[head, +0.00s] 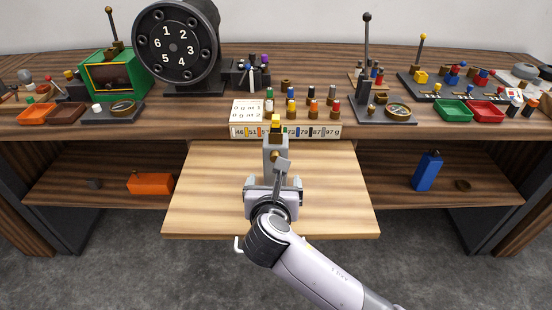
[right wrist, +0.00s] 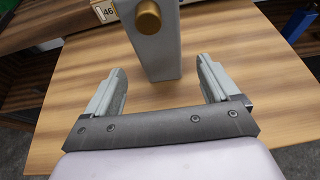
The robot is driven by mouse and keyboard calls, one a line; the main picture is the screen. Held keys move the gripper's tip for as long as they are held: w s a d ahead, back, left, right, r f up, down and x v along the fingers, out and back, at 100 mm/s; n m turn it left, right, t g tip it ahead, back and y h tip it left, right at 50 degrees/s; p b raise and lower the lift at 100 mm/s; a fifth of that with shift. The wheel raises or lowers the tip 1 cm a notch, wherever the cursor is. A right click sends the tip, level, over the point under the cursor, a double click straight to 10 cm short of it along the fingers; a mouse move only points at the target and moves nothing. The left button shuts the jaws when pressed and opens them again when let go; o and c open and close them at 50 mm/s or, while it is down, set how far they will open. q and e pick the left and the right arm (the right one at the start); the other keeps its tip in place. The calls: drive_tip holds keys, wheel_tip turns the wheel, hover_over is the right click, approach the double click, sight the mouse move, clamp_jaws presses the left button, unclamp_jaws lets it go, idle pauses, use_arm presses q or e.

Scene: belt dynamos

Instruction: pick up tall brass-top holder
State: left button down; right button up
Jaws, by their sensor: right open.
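A tall grey upright block (head: 276,147) with a round brass knob on its near face stands on the pale pull-out board (head: 205,190); it is the nearest match I see to the tall brass-top holder. A yellow and dark piece (head: 276,122) shows at its upper end; I cannot tell if it belongs to the block. My right gripper (head: 273,183) is open and empty, low over the board, in front of the block. In the right wrist view the block (right wrist: 160,58) stands beyond and between the spread fingertips (right wrist: 158,75), with its top cut off. My left gripper is out of view.
A number strip (head: 310,132) edges the bench behind, with several coloured pegs (head: 311,93) above it. A black numbered dial (head: 174,47) stands back left. An orange block (head: 150,183) and a blue bottle-like block (head: 426,171) sit on the lower shelf. The board's sides are clear.

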drive_tip(key=x, duration=0.4)
drive_tip(key=shift+w+r, duration=0.1)
drive_tip(key=shift+w, duration=0.05)
drive_tip(key=shift+w+d, duration=0.1)
drive_tip(key=shift+w, duration=0.35)
drive_tip(key=c, duration=1.5)
wheel_tip(320, 180, up, 20)
drive_tip(key=p, duration=0.1)
drive_tip(key=shift+p, duration=0.35)
